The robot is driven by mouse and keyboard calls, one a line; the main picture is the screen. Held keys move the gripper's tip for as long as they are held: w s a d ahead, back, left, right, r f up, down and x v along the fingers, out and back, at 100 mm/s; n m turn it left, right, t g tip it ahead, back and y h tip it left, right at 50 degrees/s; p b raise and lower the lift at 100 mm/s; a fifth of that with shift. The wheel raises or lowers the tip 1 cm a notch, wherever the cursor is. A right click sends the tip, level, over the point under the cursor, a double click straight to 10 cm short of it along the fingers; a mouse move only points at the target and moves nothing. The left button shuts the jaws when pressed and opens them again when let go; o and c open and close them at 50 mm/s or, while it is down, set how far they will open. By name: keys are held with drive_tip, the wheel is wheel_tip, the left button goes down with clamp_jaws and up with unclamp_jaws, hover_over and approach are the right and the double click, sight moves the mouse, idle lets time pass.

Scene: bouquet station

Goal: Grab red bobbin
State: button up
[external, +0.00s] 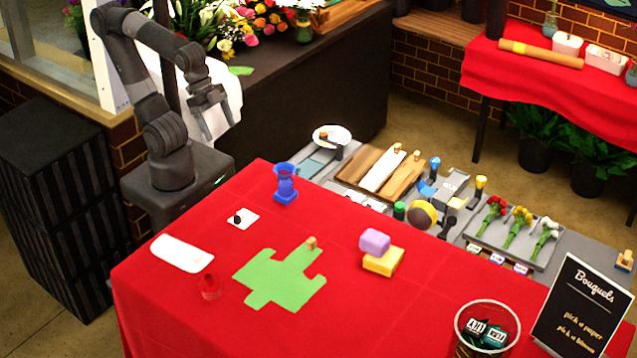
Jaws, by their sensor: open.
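A small red object that looks like the red bobbin (209,287) stands on the red tablecloth (160,320) near the front left. It blends with the cloth, so its details are hard to make out. My gripper (217,127) is open and empty. It hangs in the air at the upper left, beyond the table's far left edge and well away from the red bobbin. Nothing visible covers the red bobbin.
Near the bobbin are a white tray (182,253), a white card with a black piece (242,218) and green paper (280,281). A blue cup-like stand (285,184) rises at the far edge. A basket (487,302) stands front right.

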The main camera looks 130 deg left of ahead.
drive_tip(key=w+d+r+g+h, duration=0.15)
drive_tip(key=w+d+r, duration=0.3)
drive_tip(key=w, duration=0.55)
drive_tip(key=n+g+y, duration=0.1)
drive_tip(key=g+y, duration=0.1)
drive_tip(key=g, duration=0.2)
hover_over(208, 276)
drive_tip(key=f, duration=0.9)
drive_tip(key=shift+w+a+f, duration=0.25)
drive_tip(key=shift+a, duration=0.1)
drive_tip(key=shift+d+f, duration=0.25)
drive_tip(key=shift+d, duration=0.05)
wheel_tip(208, 276, down, 5)
drive_tip(key=shift+f, duration=0.15)
drive_tip(key=shift+s+f, duration=0.15)
drive_tip(key=shift+f, duration=1.2)
drive_tip(key=shift+s+f, duration=0.15)
drive_tip(key=shift+f, duration=1.2)
drive_tip(key=shift+c, duration=0.4)
